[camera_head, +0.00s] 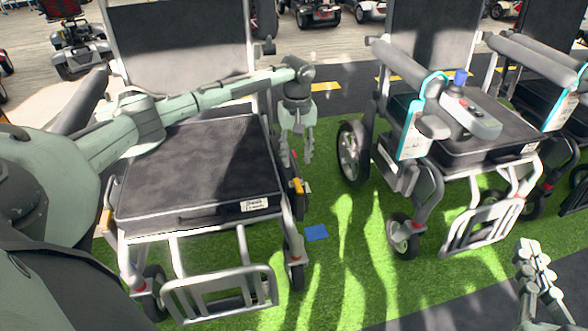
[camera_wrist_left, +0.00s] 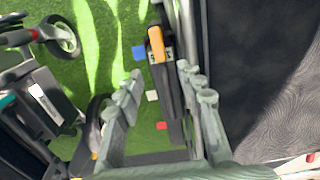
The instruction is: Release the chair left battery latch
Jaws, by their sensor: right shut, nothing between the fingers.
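The near wheelchair (camera_head: 200,165) has a dark seat and faces me. On its picture-right side an orange latch (camera_head: 297,186) sits at the front of a dark side unit. In the left wrist view the orange latch (camera_wrist_left: 156,44) is at the end of the dark battery unit (camera_wrist_left: 172,100), beyond my fingertips. My left gripper (camera_head: 298,158) is open, pointing down beside the seat; its fingers also show in the left wrist view (camera_wrist_left: 160,78), apart on either side of the unit, with no visible grip. My right gripper (camera_head: 532,250) is shut and empty at lower right.
A second wheelchair (camera_head: 455,130) with an armrest controller stands to the right. A blue square (camera_head: 316,233) lies on the grass between the chairs. Another orange part (camera_head: 105,220) is on the near chair's picture-left side. The near chair's frame crowds my left gripper.

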